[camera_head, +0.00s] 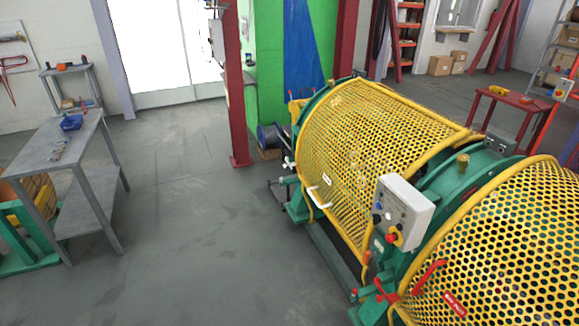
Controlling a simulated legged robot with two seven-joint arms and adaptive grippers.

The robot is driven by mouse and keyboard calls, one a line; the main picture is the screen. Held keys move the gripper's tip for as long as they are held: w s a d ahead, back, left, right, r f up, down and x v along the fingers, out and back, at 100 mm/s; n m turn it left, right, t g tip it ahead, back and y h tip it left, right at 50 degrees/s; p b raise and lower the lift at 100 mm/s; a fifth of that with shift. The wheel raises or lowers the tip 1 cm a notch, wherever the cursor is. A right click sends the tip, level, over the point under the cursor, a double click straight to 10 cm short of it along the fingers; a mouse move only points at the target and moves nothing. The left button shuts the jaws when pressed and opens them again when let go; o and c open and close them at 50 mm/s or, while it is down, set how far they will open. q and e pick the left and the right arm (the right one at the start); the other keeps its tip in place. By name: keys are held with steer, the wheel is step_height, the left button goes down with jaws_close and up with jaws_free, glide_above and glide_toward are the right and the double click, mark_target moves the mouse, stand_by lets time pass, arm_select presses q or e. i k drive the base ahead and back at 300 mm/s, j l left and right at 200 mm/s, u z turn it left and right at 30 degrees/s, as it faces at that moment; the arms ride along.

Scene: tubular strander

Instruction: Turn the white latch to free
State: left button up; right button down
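A small white latch-like part (288,163) sits on the green end frame of the strander (297,192), at the left end of the yellow perforated guard (380,125). A white bent handle (318,198) is on the lower front of the same guard. I cannot tell from this view which of the two is the latch, or its exact position. The guard looks closed. Neither of my grippers is in view.
A white control box (402,212) with buttons stands between the two guards. A red handle (429,277) is on the nearer guard (500,250). A grey workbench (75,142) stands at left, a red column (236,90) behind. The grey floor (190,230) between is clear.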

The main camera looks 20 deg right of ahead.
mark_target(286, 164)
steer(key=i+z, duration=0.1)
steer(key=z, duration=0.3)
steer(key=i+z, duration=0.1)
steer(key=z, duration=0.25)
steer(key=i+j+z, duration=0.1)
steer(key=z, duration=0.3)
steer(key=i+j+z, duration=0.3)
steer(key=j, duration=0.35)
steer(key=i+j+z, duration=0.35)
steer(key=j, duration=0.35)
steer(key=i+j+z, duration=0.15)
steer(key=j, duration=0.25)
steer(key=i+j+z, duration=0.15)
steer(key=j, duration=0.3)
